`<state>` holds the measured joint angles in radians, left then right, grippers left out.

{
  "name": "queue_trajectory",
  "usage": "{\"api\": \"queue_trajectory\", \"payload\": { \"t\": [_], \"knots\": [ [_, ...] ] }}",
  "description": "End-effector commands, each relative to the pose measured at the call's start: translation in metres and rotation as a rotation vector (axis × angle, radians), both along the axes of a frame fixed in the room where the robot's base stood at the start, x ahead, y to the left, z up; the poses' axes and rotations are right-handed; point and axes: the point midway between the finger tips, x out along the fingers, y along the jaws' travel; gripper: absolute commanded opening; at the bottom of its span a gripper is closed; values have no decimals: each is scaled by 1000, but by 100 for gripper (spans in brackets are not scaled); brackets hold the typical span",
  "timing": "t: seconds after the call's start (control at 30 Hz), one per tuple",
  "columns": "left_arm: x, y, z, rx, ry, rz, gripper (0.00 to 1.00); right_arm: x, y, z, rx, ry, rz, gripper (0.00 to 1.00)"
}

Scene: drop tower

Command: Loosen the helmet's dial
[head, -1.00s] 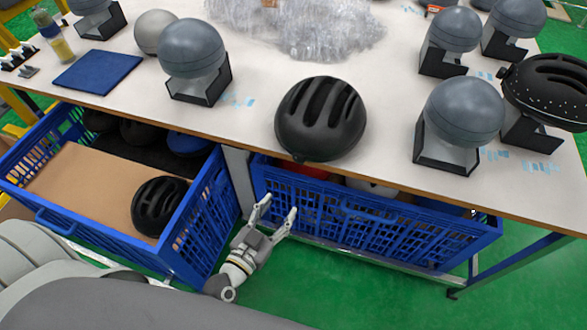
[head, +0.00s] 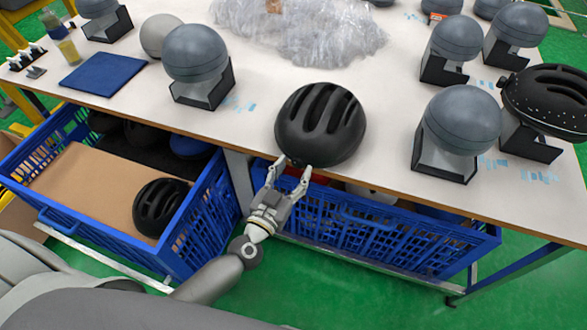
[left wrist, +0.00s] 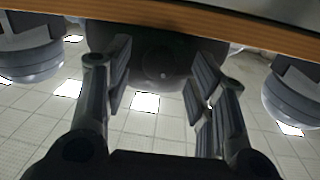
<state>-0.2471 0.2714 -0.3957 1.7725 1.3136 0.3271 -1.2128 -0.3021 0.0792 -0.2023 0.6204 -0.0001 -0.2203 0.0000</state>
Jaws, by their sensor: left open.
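A black vented helmet (head: 320,125) rests on the table near its front edge. A small dark knob, apparently its dial (head: 296,162), shows low on its near side. My left gripper (head: 290,169) is open just in front of the table edge, its fingertips on either side of the dial. I cannot tell whether they touch it. In the left wrist view the dark helmet (left wrist: 145,52) fills the space beyond the two spread fingers (left wrist: 158,85), and the dial is hard to make out in the shade. My right gripper is not in view.
Grey head forms (head: 462,120) stand around the helmet; one at right wears a black helmet (head: 550,92). Bubble wrap (head: 300,30) lies behind. The table's wooden edge (head: 400,192) and a blue crate (head: 380,235) lie close to my left gripper. Another crate (head: 205,225) is at left.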

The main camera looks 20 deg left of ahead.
Motion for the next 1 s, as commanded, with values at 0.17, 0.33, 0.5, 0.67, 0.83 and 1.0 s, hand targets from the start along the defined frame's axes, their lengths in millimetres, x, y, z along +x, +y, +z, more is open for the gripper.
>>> {"api": "queue_trajectory", "payload": {
  "t": [0.17, 0.33, 0.5, 0.67, 0.83, 1.0],
  "knots": [
    [8, -2, 0, 1, 0, -1, 51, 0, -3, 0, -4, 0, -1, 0],
    [9, -2, 0, 1, 0, -1, 51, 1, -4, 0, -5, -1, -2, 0],
    [9, -1, 0, 1, 0, -1, 40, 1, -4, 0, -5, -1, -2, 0],
    [9, -1, 0, 1, 0, -1, 19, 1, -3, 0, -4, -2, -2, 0],
    [9, -1, 0, 0, 0, -1, 5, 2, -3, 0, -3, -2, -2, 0],
    [8, -1, 0, -16, 3, -1, 4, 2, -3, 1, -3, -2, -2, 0]
  ]
}}
